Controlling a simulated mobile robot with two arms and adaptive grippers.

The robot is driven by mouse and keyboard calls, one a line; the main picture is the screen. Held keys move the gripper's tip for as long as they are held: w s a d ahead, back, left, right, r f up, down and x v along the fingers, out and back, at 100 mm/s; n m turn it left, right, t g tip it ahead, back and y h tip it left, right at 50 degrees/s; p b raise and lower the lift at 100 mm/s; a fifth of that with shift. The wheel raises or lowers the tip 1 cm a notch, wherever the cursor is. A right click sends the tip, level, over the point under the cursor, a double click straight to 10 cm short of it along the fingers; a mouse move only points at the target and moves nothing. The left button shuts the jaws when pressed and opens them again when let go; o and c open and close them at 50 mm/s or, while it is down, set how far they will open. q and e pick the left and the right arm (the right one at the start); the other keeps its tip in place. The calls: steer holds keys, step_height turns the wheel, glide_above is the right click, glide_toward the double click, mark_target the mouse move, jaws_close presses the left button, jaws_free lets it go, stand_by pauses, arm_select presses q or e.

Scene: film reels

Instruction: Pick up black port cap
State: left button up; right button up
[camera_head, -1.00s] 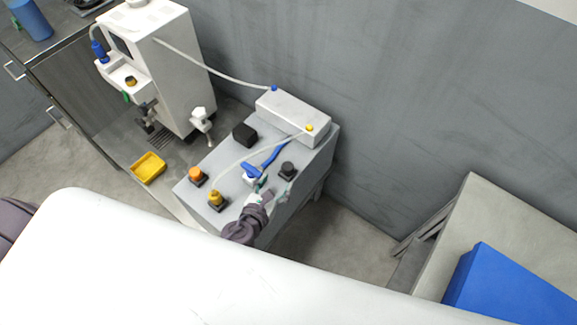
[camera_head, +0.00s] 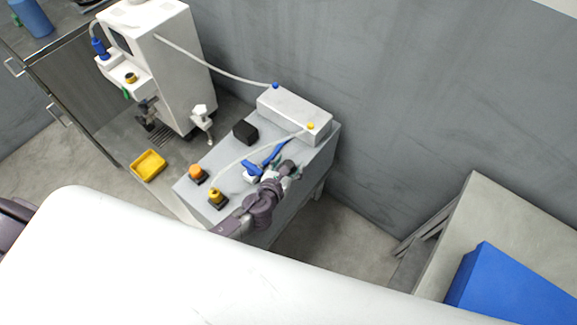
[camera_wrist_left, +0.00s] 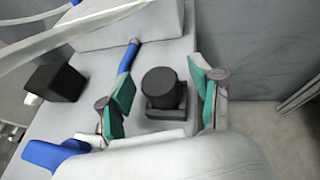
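The black port cap (camera_wrist_left: 160,88) is a dark round cylinder on a square dark base. In the left wrist view it stands upright between the two green-padded fingers of my left gripper (camera_wrist_left: 161,92), with a visible gap on both sides. My left gripper is open. My right gripper is not in view.
A blue valve handle (camera_wrist_left: 50,153) and blue hose (camera_wrist_left: 129,57) lie left of the cap. A black block (camera_head: 245,133), an orange cap (camera_head: 196,173) and a yellow cap (camera_head: 216,196) stand on the bench. A white box (camera_head: 292,110) stands behind.

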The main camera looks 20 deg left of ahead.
arm_select(q)
steer(key=c, duration=0.9)
